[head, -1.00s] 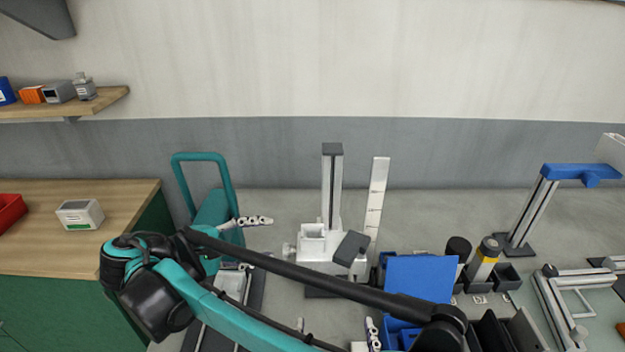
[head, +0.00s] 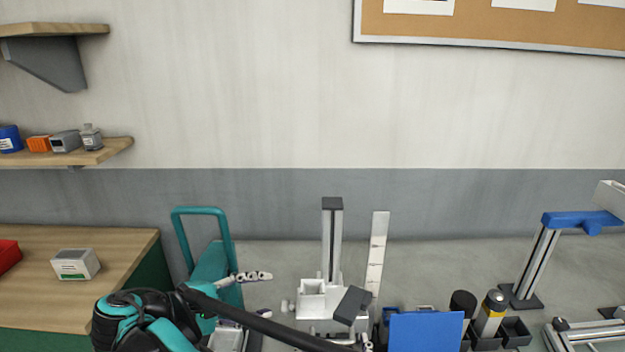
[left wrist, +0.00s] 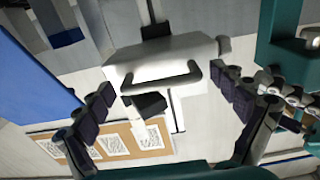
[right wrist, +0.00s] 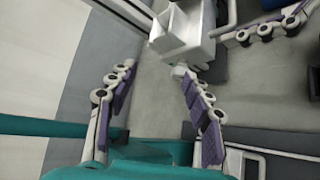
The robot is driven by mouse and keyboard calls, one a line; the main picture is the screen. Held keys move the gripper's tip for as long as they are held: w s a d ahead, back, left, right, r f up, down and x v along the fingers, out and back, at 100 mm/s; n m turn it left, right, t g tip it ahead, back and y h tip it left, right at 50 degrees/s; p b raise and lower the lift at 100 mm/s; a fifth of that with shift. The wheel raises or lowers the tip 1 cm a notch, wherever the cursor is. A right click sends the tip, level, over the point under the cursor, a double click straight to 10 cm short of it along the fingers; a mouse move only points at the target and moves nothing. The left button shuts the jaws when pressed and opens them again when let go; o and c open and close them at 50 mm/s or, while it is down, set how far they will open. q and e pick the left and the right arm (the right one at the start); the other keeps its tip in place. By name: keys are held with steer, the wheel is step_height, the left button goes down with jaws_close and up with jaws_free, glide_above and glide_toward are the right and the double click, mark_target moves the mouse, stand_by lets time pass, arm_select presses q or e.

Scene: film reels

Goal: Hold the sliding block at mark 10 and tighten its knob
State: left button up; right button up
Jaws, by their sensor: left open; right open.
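The white sliding block (head: 312,300) sits low on the upright metal post (head: 332,235) with a dark cap. Its small pale knob (head: 288,305) sticks out on the left. A pale scale strip (head: 377,250) stands right of the post; its marks are unreadable. My right gripper (right wrist: 154,68) is open, its fingertips just short of the knob, which also shows in the right wrist view (right wrist: 180,70). My left gripper (left wrist: 166,85) is open, its fingers spread to either side of the block's handled face (left wrist: 160,68), apparently not touching. In the head view it is mostly hidden.
A blue panel (head: 425,333) stands close to the right of the post. Dark bins with a yellow-banded cylinder (head: 491,313) are further right, then a blue-topped stand (head: 580,220). A wooden counter (head: 110,260) is at left.

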mark_target(333, 315)
arm_select(q)
steer(key=c, duration=1.6)
steer(key=shift+r, duration=2.5)
arm_select(e)
steer(key=x, duration=0.5)
steer(key=shift+w+d, duration=0.1)
steer(key=shift+d, duration=0.05)
